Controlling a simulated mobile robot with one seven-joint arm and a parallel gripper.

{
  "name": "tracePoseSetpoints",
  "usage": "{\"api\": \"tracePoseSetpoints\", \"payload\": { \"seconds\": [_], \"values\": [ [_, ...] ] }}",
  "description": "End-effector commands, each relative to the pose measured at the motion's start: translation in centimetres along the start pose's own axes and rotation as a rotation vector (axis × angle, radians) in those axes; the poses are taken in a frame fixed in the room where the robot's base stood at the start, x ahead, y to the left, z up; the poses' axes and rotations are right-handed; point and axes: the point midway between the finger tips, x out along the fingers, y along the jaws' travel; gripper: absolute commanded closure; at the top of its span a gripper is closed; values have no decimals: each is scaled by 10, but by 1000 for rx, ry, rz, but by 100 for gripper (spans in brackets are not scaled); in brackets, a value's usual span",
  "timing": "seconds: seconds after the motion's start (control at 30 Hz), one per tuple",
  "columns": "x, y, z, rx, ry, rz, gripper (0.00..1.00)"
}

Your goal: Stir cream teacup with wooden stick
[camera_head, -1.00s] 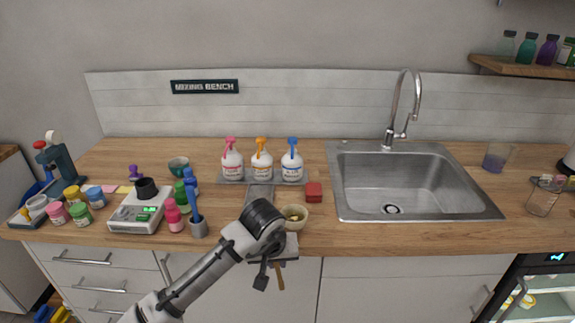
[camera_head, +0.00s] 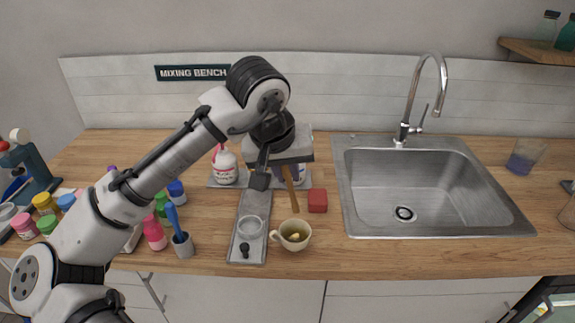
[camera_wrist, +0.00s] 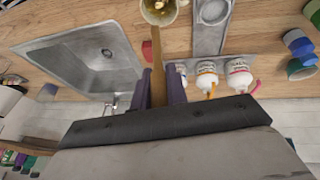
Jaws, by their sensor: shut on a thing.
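A cream teacup (camera_head: 292,235) with liquid in it stands on the wooden counter near the front edge, its handle to the left. In the wrist view the teacup (camera_wrist: 158,10) is cut off at the top edge. My gripper (camera_head: 282,168) is above and behind the teacup, shut on a wooden stick (camera_head: 292,192). The stick slants down from the jaws, and its lower end is above the cup's far side, apart from it in the picture. In the wrist view the stick (camera_wrist: 157,60) lies between the two purple-grey fingers and points toward the cup.
A grey tray (camera_head: 243,192) with a small glass dish stands left of the teacup. A red block (camera_head: 317,200) lies behind right. Pump bottles (camera_head: 225,167) stand at the back. A sink (camera_head: 348,215) is on the right. A grey cup with a blue tool (camera_head: 183,245) stands left.

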Motion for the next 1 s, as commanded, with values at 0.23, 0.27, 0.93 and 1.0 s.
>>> {"api": "tracePoseSetpoints", "payload": {
  "seconds": [0.23, 0.27, 0.93, 1.0],
  "values": [
    [15, -6, 8, -1, 1, 0, 100],
    [17, -7, 9, -1, 1, 0, 100],
    [64, -17, 28, 0, 0, 0, 100],
    [69, -17, 30, 0, 0, 0, 100]
  ]
}}
